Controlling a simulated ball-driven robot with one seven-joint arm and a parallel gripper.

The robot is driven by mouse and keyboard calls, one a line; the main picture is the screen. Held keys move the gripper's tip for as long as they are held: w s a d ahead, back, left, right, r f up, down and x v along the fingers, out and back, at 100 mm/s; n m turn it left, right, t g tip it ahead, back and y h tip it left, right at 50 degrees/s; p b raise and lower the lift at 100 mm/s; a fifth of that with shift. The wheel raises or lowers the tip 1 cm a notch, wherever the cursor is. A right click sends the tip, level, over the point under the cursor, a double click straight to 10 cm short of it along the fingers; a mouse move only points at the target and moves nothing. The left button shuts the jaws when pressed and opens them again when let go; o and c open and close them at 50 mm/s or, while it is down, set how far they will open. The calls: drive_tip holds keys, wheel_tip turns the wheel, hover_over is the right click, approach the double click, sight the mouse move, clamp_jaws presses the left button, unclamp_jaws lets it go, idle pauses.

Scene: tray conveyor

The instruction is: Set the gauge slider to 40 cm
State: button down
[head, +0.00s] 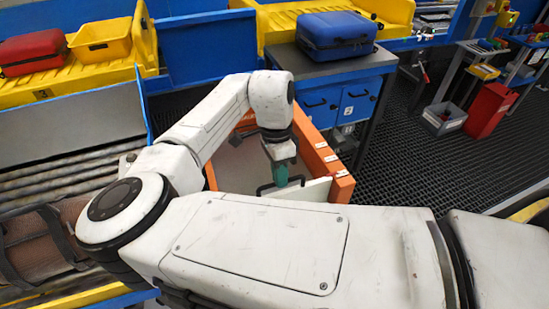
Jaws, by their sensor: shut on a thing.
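My gripper (281,176) points down inside the orange frame, its teal fingers shut on a dark bar handle (264,188). The handle stands at a pale panel (318,190), which looks like the gauge slider and spans the frame crosswise near its front end. The orange frame (309,133) has several small white labels (321,145) along its right rail. Their print is too small to read, so I cannot tell the slider's setting. My arm hides the front of the frame and part of the panel.
A table with blue drawers (345,103) bears a blue suitcase (337,36) behind the frame. A roller conveyor (60,165) with a brown case (42,240) lies at left. Yellow trays hold a red suitcase (32,52) and a yellow bin (100,40). Dark grated floor (420,150) at right is mostly open.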

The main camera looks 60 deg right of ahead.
drive_tip(key=shift+s+a, duration=0.65)
drive_tip(key=shift+s, duration=0.3)
drive_tip(key=c, duration=1.2)
unclamp_jaws()
drive_tip(key=shift+a, duration=0.1)
drive_tip(key=shift+o, duration=0.2)
wheel_tip(320, 180, up, 11)
drive_tip(key=w+d, duration=0.1)
drive_tip(key=shift+w+f, duration=0.2)
drive_tip(key=shift+w, duration=0.15)
drive_tip(key=shift+d, duration=0.1)
